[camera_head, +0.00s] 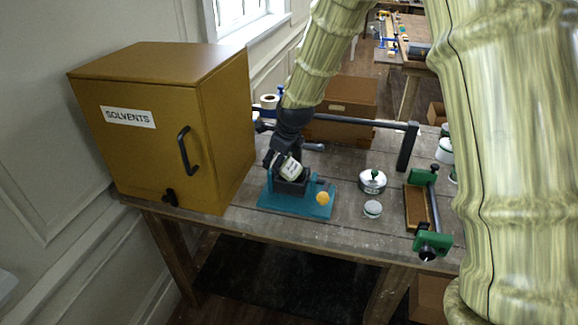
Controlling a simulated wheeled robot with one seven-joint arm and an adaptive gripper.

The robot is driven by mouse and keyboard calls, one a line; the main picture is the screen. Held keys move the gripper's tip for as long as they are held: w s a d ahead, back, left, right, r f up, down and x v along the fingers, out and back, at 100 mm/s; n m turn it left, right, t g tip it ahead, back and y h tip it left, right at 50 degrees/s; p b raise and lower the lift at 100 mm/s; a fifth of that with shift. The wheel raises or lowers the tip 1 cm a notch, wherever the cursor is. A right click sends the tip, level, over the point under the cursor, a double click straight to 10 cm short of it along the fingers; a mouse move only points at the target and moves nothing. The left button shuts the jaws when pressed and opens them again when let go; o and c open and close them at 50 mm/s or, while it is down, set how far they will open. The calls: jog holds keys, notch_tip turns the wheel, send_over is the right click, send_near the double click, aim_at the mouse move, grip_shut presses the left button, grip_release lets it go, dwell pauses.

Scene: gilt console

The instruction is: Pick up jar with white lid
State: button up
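A small, low jar with a whitish lid (373,208) stands upright on the grey wooden bench, right of a teal-based tool. My gripper (279,164) is dark and points down over the left part of that tool, well left of this jar and apart from it. A tilted cream piece with dark lettering (291,167) shows right at the fingers. I cannot tell whether it is held or just behind them. The fingertips are partly hidden and small, so their opening is unclear.
The teal tool base (300,205) has an orange knob. A green-ended clamp (433,245) lies right. A solvents cabinet (165,130) fills the left. A dark bar (350,122) and box (343,108) are behind.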

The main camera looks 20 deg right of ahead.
jog(key=shift+x, duration=1.05)
jog(key=shift+c, duration=0.3)
jog(key=shift+r, duration=0.1)
jog(key=c, duration=1.1)
jog(key=shift+r, duration=0.1)
